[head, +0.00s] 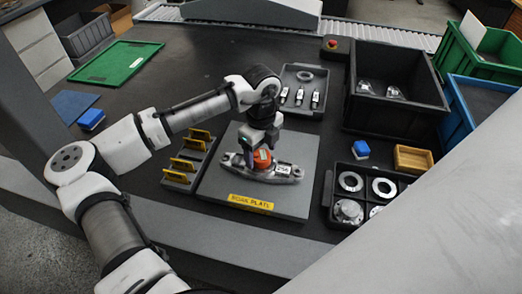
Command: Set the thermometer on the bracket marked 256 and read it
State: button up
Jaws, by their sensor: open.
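A grey metal bracket (237,162) lies on the grey work plate, with a white label on its right part; the label's number is small and seems to read 256. A round orange-red thing (262,161), probably the thermometer, sits on the middle of the bracket. My gripper (261,147) is directly above and around its top, pointing down, with its fingers open. The fingers hide part of the orange-red thing, and I cannot tell whether they touch it. No reading is legible.
The work plate (224,189) has a yellow label at its front. A rack (185,172) with yellow pieces is left of it. A dark tray (310,108) with a ring and small parts lies behind. A black bin (396,112) and a parts tray (330,200) are right.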

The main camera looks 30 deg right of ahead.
aim_at(261, 155)
notch_tip(261, 155, up, 12)
jog(key=shift+b, duration=0.45)
